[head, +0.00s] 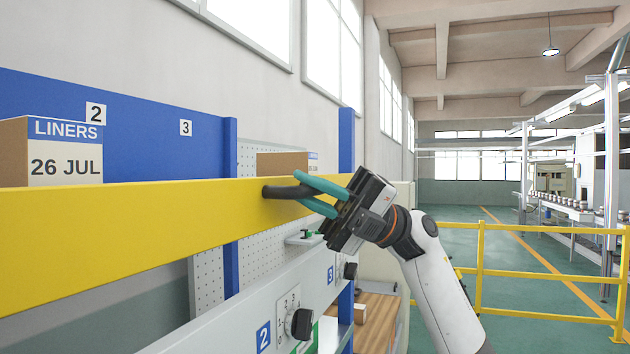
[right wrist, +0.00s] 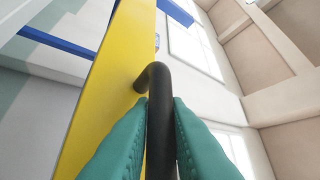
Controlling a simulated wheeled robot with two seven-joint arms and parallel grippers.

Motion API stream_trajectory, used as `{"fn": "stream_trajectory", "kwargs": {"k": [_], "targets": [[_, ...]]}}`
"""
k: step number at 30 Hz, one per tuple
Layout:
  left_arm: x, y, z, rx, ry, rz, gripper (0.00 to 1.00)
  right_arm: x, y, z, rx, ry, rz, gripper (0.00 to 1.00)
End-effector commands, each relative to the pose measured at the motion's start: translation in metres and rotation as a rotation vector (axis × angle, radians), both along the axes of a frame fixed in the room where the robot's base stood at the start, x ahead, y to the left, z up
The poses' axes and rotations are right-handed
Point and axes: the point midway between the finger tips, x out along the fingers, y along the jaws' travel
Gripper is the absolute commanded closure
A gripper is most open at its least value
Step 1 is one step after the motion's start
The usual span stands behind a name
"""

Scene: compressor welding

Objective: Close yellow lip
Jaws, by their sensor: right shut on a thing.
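The yellow lip (head: 130,234) is a long flat yellow panel running across the left half of the head view. It also fills a slanted band in the right wrist view (right wrist: 112,82). A black bent handle (head: 283,191) sticks out from its right end. My right gripper (head: 308,190) has teal fingers and is shut on this handle. In the right wrist view the black handle (right wrist: 160,125) lies between both teal fingers. My left gripper is not in view.
Behind the panel stands a blue rack (head: 150,135) with a box marked LINERS (head: 65,160) and another box (head: 282,163). Below are a grey strip with black knobs (head: 300,323) and a white pegboard (head: 208,285). A yellow railing (head: 545,273) stands to the right on open green floor.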

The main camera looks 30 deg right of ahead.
Motion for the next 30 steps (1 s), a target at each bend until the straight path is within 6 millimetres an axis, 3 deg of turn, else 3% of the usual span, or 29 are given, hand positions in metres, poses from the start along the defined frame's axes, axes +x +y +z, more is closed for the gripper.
{"fn": "stream_trajectory", "kwargs": {"k": [6,7,8,19,23,30], "targets": [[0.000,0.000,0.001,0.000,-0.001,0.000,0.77,0.000,0.000,0.001,-0.005,0.006,0.000,1.00],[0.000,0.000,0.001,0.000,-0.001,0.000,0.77,0.000,0.000,0.001,-0.005,0.006,0.000,0.81],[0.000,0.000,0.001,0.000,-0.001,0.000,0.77,0.000,0.000,0.001,-0.005,0.005,0.000,0.77],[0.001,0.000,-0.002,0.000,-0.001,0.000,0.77,0.000,-0.005,-0.003,-0.004,0.006,-0.001,0.77],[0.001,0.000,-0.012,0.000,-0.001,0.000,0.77,0.002,-0.023,-0.013,-0.004,0.008,-0.003,0.77],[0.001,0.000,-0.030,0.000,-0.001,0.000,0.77,0.003,-0.071,-0.033,-0.004,0.007,-0.004,0.77]]}}
